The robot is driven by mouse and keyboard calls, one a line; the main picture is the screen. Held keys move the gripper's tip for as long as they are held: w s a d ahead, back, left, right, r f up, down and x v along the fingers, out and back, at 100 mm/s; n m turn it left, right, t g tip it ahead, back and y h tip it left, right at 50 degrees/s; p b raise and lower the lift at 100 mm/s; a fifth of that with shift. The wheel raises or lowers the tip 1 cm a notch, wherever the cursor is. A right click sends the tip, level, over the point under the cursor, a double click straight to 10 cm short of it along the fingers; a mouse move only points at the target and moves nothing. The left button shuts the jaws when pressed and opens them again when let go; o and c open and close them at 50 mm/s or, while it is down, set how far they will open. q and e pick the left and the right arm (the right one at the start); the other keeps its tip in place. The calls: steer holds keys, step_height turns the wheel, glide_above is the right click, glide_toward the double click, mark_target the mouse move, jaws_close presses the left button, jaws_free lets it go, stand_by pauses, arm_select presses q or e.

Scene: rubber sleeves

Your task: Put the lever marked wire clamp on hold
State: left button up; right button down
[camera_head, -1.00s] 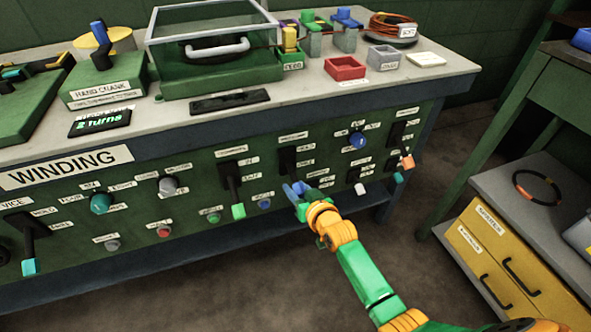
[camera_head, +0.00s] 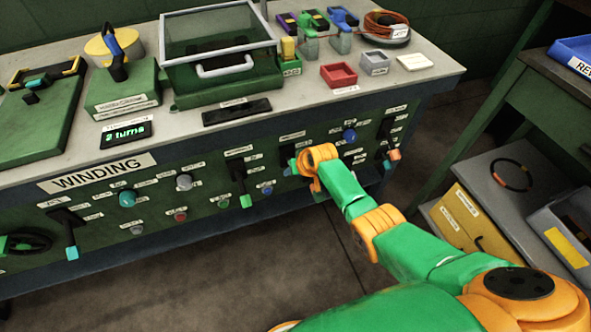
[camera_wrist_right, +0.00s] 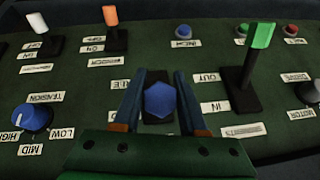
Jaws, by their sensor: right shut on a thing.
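The wire clamp lever has a blue tip (camera_wrist_right: 160,101) and comes out of a dark slotted plate on the green panel. In the wrist view its end points toward the camera, between the two fingers of my right gripper (camera_wrist_right: 160,108). The right gripper is shut on this tip. In the head view the right gripper (camera_head: 297,166) is at the middle of the panel and covers most of the lever. The hold label cannot be made out in either view. My left gripper is not in view.
A green-tipped lever (camera_head: 246,200) stands to the left in the head view, an orange-tipped lever (camera_head: 393,155) to the right. A blue knob (camera_head: 349,134) and several buttons are close by. The bench top (camera_head: 300,108) above holds a lidded box and small trays.

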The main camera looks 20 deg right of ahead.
steer(key=shift+w+r, duration=0.15)
steer(key=shift+r, duration=0.05)
stand_by(0.3)
steer(key=shift+c, duration=2.2)
jaws_free()
steer(key=p+v, duration=0.5)
steer(key=v, duration=0.2)
